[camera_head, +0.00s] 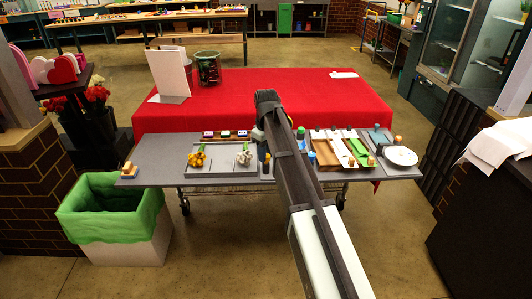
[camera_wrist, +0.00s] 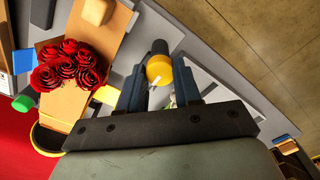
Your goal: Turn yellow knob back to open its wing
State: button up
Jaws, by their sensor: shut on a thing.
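In the wrist view the yellow knob (camera_wrist: 160,71) is a round yellow piece with a thin pale line at its lower edge. A dark round end (camera_wrist: 159,47) shows just beyond it. My gripper (camera_wrist: 160,78) has its two blue fingers on either side of the knob and is shut on it. A small yellow block (camera_wrist: 106,95) shows left of the left finger; I cannot tell whether it is the wing. In the head view my arm covers the middle of the grey bench, so the knob and fingertips are hidden there.
Red roses (camera_wrist: 67,65) on a tan piece stand close left of my gripper. In the head view, yellow flowers (camera_head: 198,159) and white flowers (camera_head: 243,156) stand left of my arm. A tray with a green strip (camera_head: 359,151) and a white bowl (camera_head: 400,156) are right.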

jog(key=o, duration=1)
jog(key=shift+o, duration=0.2)
jog(key=shift+r, duration=0.1)
notch_tip(320, 180, up, 14)
jog(key=shift+f, duration=0.2)
